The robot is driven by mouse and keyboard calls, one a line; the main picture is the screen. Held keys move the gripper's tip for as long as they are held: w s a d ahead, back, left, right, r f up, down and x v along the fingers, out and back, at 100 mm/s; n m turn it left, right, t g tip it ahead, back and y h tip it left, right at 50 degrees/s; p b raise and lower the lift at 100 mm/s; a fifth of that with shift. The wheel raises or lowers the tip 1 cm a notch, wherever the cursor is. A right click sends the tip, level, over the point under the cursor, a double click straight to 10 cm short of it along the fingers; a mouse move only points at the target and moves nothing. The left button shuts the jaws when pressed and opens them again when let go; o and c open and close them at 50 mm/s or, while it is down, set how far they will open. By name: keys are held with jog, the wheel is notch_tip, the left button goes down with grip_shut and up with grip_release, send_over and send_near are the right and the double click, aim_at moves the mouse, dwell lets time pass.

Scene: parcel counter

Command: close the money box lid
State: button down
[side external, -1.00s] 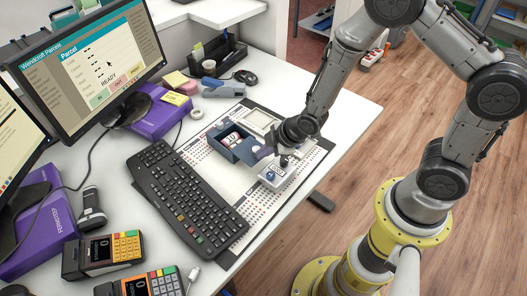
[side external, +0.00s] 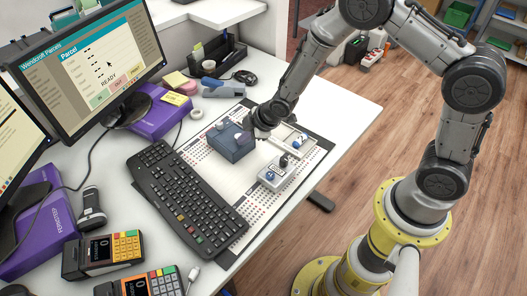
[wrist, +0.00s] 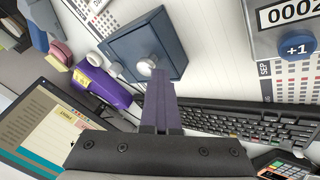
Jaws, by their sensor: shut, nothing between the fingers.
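The money box (side external: 231,145) is a dark blue box on the desk mat, right of the keyboard. Its lid lies down over the top, and the inside is hidden. In the wrist view the lid (wrist: 122,47) shows as a flat blue panel with a round silver knob (wrist: 146,66). My gripper (side external: 247,124) is at the box's upper right side, just over the lid. In the wrist view its dark fingers (wrist: 158,95) are together and empty, with their tips close to the knob. I cannot tell whether they touch it.
A small grey device with a blue button (side external: 270,177) stands right of the box, with another light device (side external: 291,138) behind it. The black keyboard (side external: 187,198) lies to the left. The white mat (side external: 222,182) between keyboard and box is bare.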

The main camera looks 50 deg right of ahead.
jog(key=shift+w, duration=0.25)
jog(key=s+a+r, duration=0.1)
jog(key=s+r, duration=0.8)
jog(key=s+d+r+m+t, duration=0.2)
jog(key=r, duration=0.8)
jog(key=s+d+r+m+t, duration=0.1)
jog(key=s+d+r, duration=0.15)
jog(key=r, duration=0.65)
jog(key=s+d+f+m+g+h, duration=0.1)
jog(key=s+m, duration=0.7)
jog(key=s, duration=0.9)
jog(key=d+g, duration=0.1)
jog(key=g, duration=0.1)
jog(key=shift+s+d+g, duration=0.2)
jog(key=shift+s+g, duration=0.05)
jog(key=shift+g, duration=0.15)
